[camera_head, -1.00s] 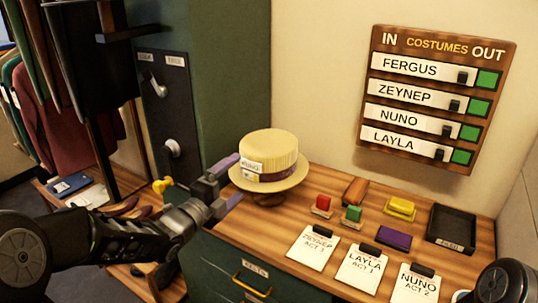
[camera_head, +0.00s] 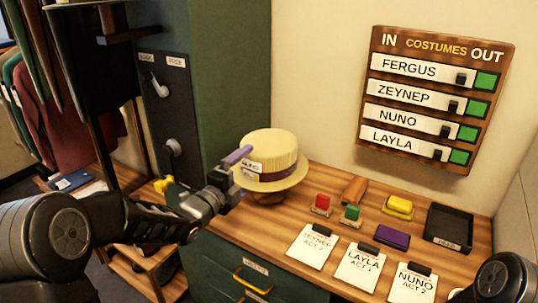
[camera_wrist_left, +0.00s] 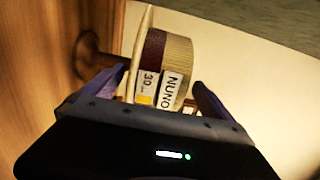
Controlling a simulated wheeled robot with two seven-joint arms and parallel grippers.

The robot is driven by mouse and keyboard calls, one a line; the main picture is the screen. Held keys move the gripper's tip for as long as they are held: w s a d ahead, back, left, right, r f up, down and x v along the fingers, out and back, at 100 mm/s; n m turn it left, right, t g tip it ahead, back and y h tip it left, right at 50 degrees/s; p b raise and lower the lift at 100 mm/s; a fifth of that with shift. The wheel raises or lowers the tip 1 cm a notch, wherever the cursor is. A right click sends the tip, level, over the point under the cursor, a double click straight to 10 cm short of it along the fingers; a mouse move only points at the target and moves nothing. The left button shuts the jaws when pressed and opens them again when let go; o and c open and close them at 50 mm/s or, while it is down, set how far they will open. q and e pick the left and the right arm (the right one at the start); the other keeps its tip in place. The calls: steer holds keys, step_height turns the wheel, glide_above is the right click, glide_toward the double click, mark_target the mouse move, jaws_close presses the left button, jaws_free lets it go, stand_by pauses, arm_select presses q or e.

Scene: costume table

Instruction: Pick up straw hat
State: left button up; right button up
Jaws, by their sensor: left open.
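The straw hat (camera_head: 270,152) is pale yellow with a dark band and a flat brim. It sits on a small wooden stand (camera_head: 266,197) at the back left of the wooden table. My left gripper (camera_head: 236,172) is open at the hat's left front side. In the left wrist view the hat (camera_wrist_left: 176,60) lies between and beyond the two purple fingers (camera_wrist_left: 155,95), with labels reading NUNO and 30 facing the gripper. I cannot tell whether a finger touches the brim. Only part of my right arm shows at the lower right; its gripper is out of view.
A dark green cabinet (camera_head: 230,80) stands behind the gripper. A costumes board (camera_head: 437,100) hangs on the wall.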

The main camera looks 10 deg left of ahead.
arm_select(q)
steer(key=shift+f, duration=0.15)
steer(key=c, duration=1.8)
steer(key=shift+o, duration=0.2)
step_height(320, 180, up, 18)
steer(key=shift+r+p, duration=0.2)
steer(key=shift+p, duration=0.15)
